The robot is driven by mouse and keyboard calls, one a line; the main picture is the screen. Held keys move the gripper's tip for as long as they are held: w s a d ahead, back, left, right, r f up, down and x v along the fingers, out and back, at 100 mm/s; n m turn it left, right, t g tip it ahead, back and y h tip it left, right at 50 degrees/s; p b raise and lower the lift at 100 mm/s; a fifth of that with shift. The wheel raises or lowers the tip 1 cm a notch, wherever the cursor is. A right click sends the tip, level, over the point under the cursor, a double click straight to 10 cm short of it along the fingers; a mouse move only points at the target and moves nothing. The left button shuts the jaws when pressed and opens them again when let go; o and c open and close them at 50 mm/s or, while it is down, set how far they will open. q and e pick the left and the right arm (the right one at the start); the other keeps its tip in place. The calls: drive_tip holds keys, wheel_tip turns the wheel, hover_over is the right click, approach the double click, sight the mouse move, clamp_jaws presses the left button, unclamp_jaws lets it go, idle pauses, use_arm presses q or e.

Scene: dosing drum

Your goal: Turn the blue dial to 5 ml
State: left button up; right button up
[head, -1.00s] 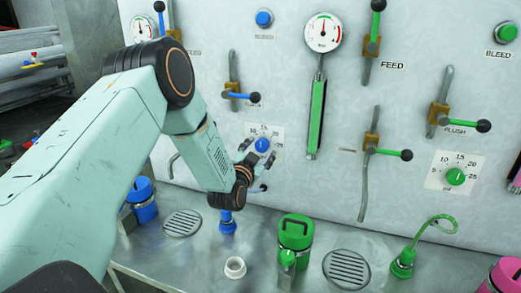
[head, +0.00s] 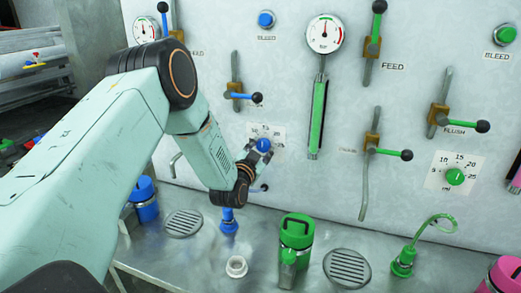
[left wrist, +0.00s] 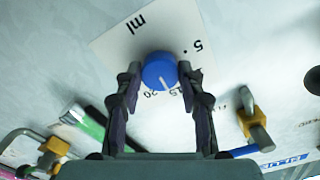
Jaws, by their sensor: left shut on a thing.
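In the left wrist view the gripper's two fingers (left wrist: 160,78) are shut on opposite sides of the blue dial (left wrist: 159,69). The dial's white mark points down in that rolled picture, toward the 15 and 20 figures. The 5 stands off to the right, well away from the mark. The fingers cover part of the scale. My right gripper is not in view.
A blue-handled lever (head: 243,96) is above the dial, and a green gauge tube (head: 317,115) is to its right. A green dial (head: 455,177) is farther right. Below, a green canister (head: 297,232) and a small white cup (head: 236,266) stand on the metal bench.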

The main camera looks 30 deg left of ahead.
use_arm(q)
drive_tip(key=shift+f, duration=0.1)
drive_tip(key=shift+n, duration=0.3)
drive_tip(key=n+b, duration=0.3)
drive_tip(key=n, duration=0.1)
drive_tip(key=shift+s+f+n, duration=0.1)
drive_tip(key=shift+f+n, duration=0.05)
drive_tip(key=shift+n, duration=0.15)
drive_tip(key=n+b, duration=0.3)
drive_tip(key=n, duration=0.1)
drive_tip(key=shift+n, duration=0.3)
drive_tip(key=n+b, duration=0.3)
drive_tip(key=n, duration=0.1)
drive_tip(key=shift+n+b, duration=1.45)
drive_tip(key=shift+n, duration=0.65)
